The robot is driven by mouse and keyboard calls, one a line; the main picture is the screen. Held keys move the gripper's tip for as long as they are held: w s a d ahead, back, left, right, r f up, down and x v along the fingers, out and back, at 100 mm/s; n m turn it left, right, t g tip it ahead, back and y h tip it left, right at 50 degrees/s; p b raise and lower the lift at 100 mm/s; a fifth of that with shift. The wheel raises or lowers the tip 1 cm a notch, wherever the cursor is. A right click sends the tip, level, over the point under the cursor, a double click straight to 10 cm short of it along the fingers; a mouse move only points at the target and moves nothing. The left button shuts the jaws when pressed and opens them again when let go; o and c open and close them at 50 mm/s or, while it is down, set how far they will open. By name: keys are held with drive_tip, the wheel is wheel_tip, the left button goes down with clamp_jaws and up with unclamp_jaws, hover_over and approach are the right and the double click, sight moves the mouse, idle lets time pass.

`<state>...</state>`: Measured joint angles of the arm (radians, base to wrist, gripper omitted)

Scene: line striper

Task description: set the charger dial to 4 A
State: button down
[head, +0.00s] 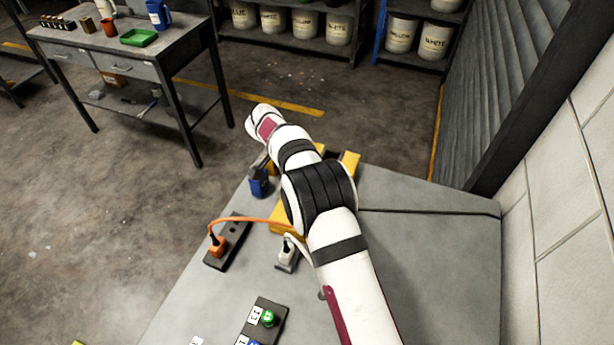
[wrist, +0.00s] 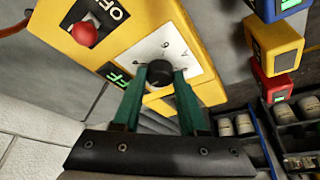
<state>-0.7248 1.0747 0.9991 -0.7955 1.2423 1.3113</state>
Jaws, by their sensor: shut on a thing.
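The yellow charger (wrist: 222,92) fills the upper part of the wrist view. It carries a white dial plate (wrist: 198,62) with small marks and a dark round dial knob (wrist: 160,73). My gripper (wrist: 160,76) is shut on the knob, one green finger on each side. I cannot tell where the knob points. A red toggle (wrist: 84,34) sits left of the dial beside an OFF label, and a small green display (wrist: 114,74) lies between them. In the head view my arm hides most of the charger (head: 281,219); my fingers are hidden there.
A blue box (head: 259,186) stands beside the charger on the grey bench (head: 430,270). An orange cord (head: 245,219) runs from a black power strip (head: 229,243).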

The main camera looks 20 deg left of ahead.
drive_tip(key=m, duration=0.2)
drive_tip(key=m+g+h, duration=0.1)
drive_tip(key=m, duration=0.1)
drive_tip(key=shift+w+a+f+m+g, duration=0.1)
drive_tip(key=shift+a+m+g, duration=0.05)
drive_tip(key=shift+m+g, duration=0.15)
drive_tip(key=shift+m, duration=0.3)
drive_tip(key=shift+c, duration=2.2)
unclamp_jaws()
wheel_tip(320, 180, up, 4)
drive_tip(key=shift+r, duration=0.15)
drive_tip(key=d+r, duration=0.6)
drive_tip(key=d, duration=0.5)
drive_tip(key=shift+w+d+r, duration=0.2)
drive_tip(key=shift+d+r, duration=0.2)
